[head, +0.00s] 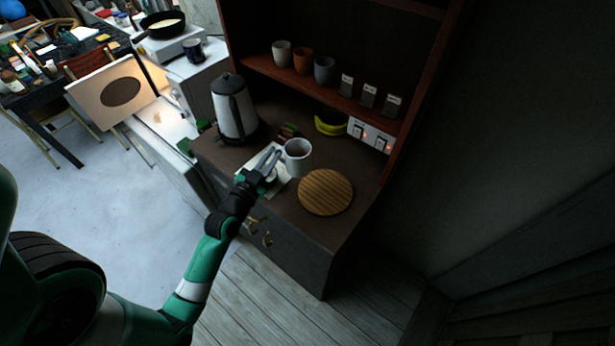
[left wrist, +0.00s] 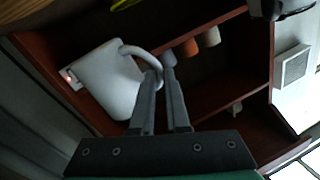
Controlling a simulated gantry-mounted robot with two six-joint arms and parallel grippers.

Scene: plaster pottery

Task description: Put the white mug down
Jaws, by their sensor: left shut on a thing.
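The white mug (head: 298,158) is over the dark cabinet top (head: 230,155) in the head view, beside the round wooden board. My left gripper (head: 274,160) is shut on its handle. In the left wrist view the mug (left wrist: 108,80) is at the left, and its handle passes between the fingertips of the gripper (left wrist: 165,78). I cannot tell whether the mug's base touches the cabinet top. My right gripper is not in view.
The round wooden board (head: 326,192) lies to the right of the mug. A kettle (head: 233,108) stands at the left, bananas (head: 330,124) and a socket strip (head: 371,134) at the back. Several cups stand on the shelf (head: 330,93) above. A pale sheet (head: 283,183) lies under the gripper.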

